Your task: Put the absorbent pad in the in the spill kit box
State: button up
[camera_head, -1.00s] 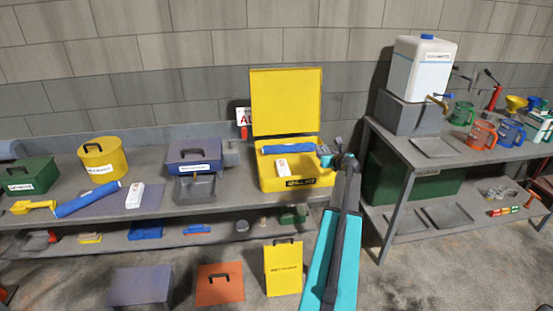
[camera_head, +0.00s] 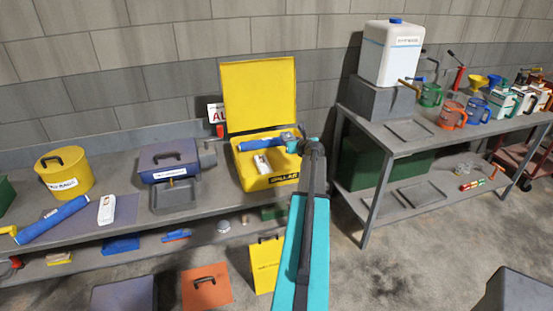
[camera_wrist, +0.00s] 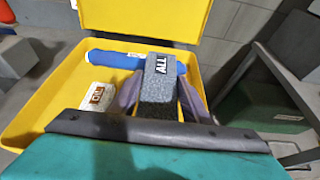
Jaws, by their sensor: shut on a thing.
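The open yellow spill kit box (camera_head: 262,183) stands on the bench with its lid raised. A blue roll (camera_head: 258,145) lies along its back and a white labelled packet (camera_head: 262,165) lies at its left. In the wrist view, my gripper (camera_wrist: 160,98) is shut on a grey block labelled "ALL" (camera_wrist: 157,105), apparently the absorbent pad. The block is in front of the blue roll (camera_wrist: 115,60) and right of the packet (camera_wrist: 97,95), over the box (camera_wrist: 60,100). Its underside is hidden, so contact with the box floor cannot be told. In the head view my gripper (camera_head: 298,143) is at the box's right side.
The raised lid (camera_head: 260,95) stands behind the box. A blue-grey case (camera_head: 168,162) and a tray (camera_head: 175,195) are to the left. A second table (camera_head: 400,135) with a white canister (camera_head: 392,55) is to the right. A yellow panel (camera_head: 266,265) stands below.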

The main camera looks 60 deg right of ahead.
send_over(290, 165)
notch_tip(290, 165, down, 5)
jog(key=shift+r+p, duration=0.1)
jog(key=shift+p, duration=0.35)
jog(key=shift+f, duration=0.65)
jog(key=shift+f+p, duration=0.35)
jog(key=shift+f, duration=1.5)
jog(key=shift+f, duration=0.15)
jog(key=o, duration=1)
jog(key=shift+r, duration=0.2)
